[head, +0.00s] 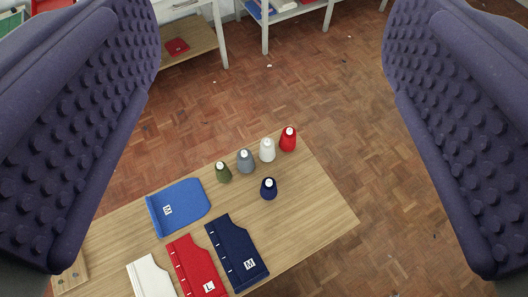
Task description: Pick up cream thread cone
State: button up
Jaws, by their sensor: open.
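The cream thread cone (267,150) stands upright near the far edge of the wooden table, between a grey cone (246,161) on its left and a red cone (288,139) on its right. My gripper (268,240) is open and empty, its two dark purple, studded fingers wide apart at the left and right of the view. The fingers are close to the camera, and the cone is well beyond them, touched by neither.
A green cone (223,172) and a navy cone (269,188) stand close by. Blue, navy (237,252), red and white folded cloth pieces lie nearer on the table (310,215). Shelving (195,45) stands at the back. Parquet floor (340,120) is open to the right.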

aim_at(266, 153)
jog(key=z, duration=3.9)
jog(key=u, duration=3.9)
jog(key=i+l+z, duration=0.4)
jog(key=i+z, duration=0.2)
jog(key=i, duration=0.05)
